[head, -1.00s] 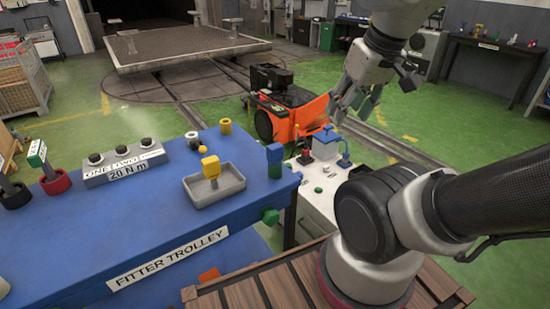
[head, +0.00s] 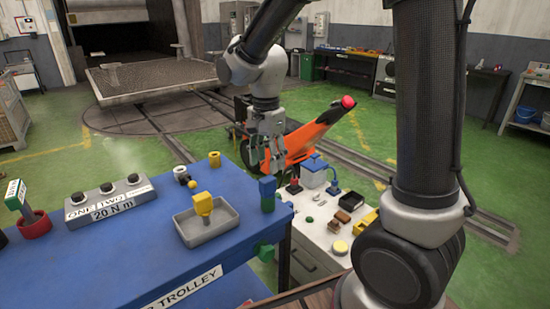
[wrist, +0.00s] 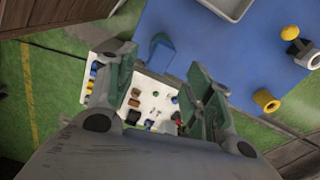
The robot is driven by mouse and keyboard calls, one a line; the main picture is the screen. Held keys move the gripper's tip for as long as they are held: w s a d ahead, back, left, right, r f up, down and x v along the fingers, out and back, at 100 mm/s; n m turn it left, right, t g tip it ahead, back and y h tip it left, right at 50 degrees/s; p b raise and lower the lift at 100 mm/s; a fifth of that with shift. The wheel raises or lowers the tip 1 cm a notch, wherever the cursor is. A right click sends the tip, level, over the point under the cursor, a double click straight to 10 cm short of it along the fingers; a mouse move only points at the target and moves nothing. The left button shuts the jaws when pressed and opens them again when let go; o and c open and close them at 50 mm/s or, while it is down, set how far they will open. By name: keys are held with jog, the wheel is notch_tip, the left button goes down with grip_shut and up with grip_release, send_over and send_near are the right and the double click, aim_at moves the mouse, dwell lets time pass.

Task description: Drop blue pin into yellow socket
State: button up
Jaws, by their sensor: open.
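The blue pin (head: 267,187) stands upright near the right edge of the blue trolley top; its lower part looks darker, and I cannot tell what it stands in. It also shows in the wrist view (wrist: 161,54), between and just beyond my fingers. The yellow socket (head: 214,159), a short ring with a dark hole, stands at the trolley's far edge. It also shows in the wrist view (wrist: 266,101), to the right of my fingers. My gripper (head: 263,168) is open and empty, pointing down just above the blue pin. I cannot tell whether it touches the pin.
A grey tray (head: 222,231) holding a yellow-topped piece (head: 203,204) is left of the pin. A grey socket with a yellow ball (head: 182,174) is near the yellow socket. A control box (head: 110,203) stands left. A white cabinet (head: 318,235) bearing small parts stands right.

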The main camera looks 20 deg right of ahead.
aim_at(267, 179)
jog(key=shift+w+f+m, duration=0.1)
jog(key=shift+f+m, duration=0.05)
jog(key=shift+m, duration=0.85)
jog(key=shift+f, duration=0.3)
notch_tip(267, 179, down, 7)
jog(key=shift+f, duration=0.1)
jog(key=shift+c, duration=0.2)
grip_shut()
jog(key=shift+r, duration=0.8)
jog(key=shift+r, duration=3)
